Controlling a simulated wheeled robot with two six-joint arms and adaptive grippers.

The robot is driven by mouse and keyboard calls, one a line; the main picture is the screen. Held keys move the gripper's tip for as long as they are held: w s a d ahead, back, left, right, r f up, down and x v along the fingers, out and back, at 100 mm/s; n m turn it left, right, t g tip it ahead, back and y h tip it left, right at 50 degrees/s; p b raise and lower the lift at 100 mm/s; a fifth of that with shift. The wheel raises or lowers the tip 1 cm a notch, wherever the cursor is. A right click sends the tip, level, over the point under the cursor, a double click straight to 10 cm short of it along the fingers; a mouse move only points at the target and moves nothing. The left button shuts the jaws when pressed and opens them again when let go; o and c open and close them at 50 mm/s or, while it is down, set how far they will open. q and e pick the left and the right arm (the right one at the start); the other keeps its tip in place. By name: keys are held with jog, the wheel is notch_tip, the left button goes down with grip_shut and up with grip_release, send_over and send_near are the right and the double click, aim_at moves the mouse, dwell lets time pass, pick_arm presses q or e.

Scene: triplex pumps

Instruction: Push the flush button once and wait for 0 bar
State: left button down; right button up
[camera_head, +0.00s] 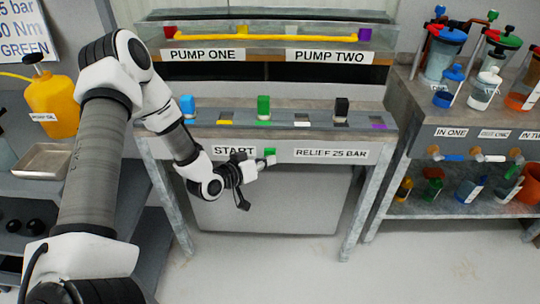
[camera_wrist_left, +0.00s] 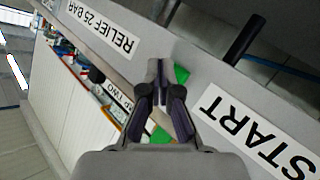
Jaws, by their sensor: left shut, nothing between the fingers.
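A small green button (camera_head: 269,152) sits on the bench's front panel, between the START label (camera_head: 234,151) and the RELIEF 25 BAR label (camera_head: 331,153). No label reading flush and no pressure reading can be made out. My left gripper (camera_head: 266,163) is shut and empty, with its tips just below the green button. In the left wrist view the closed fingertips (camera_wrist_left: 157,70) lie beside the green button (camera_wrist_left: 181,74) and partly cover its surroundings. I cannot tell whether they touch. My right gripper is not in view.
Blue, green and black blocks (camera_head: 264,107) stand along the bench top. A yellow pump oil jug (camera_head: 53,104) and a metal tray (camera_head: 43,161) are on the left shelf. Lidded containers (camera_head: 443,52) crowd the right rack. The floor in front is clear.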

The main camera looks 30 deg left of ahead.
pick_arm(q)
jog(key=shift+w+a, duration=0.1)
jog(key=shift+w, duration=0.1)
dwell(0.4)
jog(key=shift+s, duration=0.1)
jog(key=shift+s+d, duration=0.35)
jog(key=shift+s, duration=0.15)
jog(key=s+d, duration=0.2)
jog(key=s, duration=0.1)
jog(key=s+d, duration=0.1)
jog(key=s, duration=0.1)
dwell(0.9)
